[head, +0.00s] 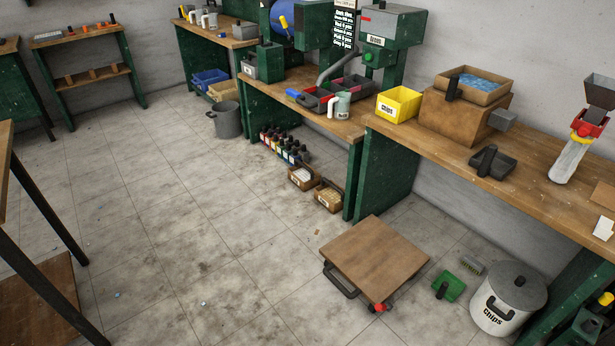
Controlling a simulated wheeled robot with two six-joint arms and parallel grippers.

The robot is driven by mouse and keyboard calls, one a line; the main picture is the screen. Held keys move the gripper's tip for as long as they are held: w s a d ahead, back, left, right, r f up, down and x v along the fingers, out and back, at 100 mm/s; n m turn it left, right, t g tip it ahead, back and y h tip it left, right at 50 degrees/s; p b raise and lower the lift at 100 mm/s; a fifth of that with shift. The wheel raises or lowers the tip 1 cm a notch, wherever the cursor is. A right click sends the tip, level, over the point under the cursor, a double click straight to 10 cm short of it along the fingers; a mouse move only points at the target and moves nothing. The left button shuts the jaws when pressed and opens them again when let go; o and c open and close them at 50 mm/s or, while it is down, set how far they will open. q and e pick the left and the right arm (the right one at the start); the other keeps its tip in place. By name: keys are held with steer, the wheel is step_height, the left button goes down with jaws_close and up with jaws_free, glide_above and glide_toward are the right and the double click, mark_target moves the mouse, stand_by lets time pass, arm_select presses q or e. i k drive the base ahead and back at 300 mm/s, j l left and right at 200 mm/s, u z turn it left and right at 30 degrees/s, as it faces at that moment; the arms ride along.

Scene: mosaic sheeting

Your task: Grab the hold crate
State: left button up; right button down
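I cannot make out the word "hold" on any crate. A yellow open crate (398,105) with a small label, too small to read surely, stands on the right workbench. A blue crate (209,79) sits low under the far bench, with a tan crate (223,91) beside it. Two small brown boxes with dark handles, one (302,178) behind the other (328,197), stand on the floor by the green bench panel. Neither of my grippers is in view.
A low wooden platform (374,258) with a dark handle lies on the floor at front right. A lidded chips bin (508,300), a green dustpan (448,286) and a brush are right of it. A grey bucket (226,120) stands farther back. The middle floor is mostly clear.

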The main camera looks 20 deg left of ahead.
mark_target(304, 176)
steer(key=i+j+z, duration=0.15)
steer(key=i+j, duration=0.15)
steer(key=i+j+z, duration=0.1)
steer(key=i+j, duration=0.2)
steer(key=j, duration=0.15)
steer(key=i+j+z, duration=0.15)
steer(key=j, duration=0.3)
steer(key=i, duration=0.1)
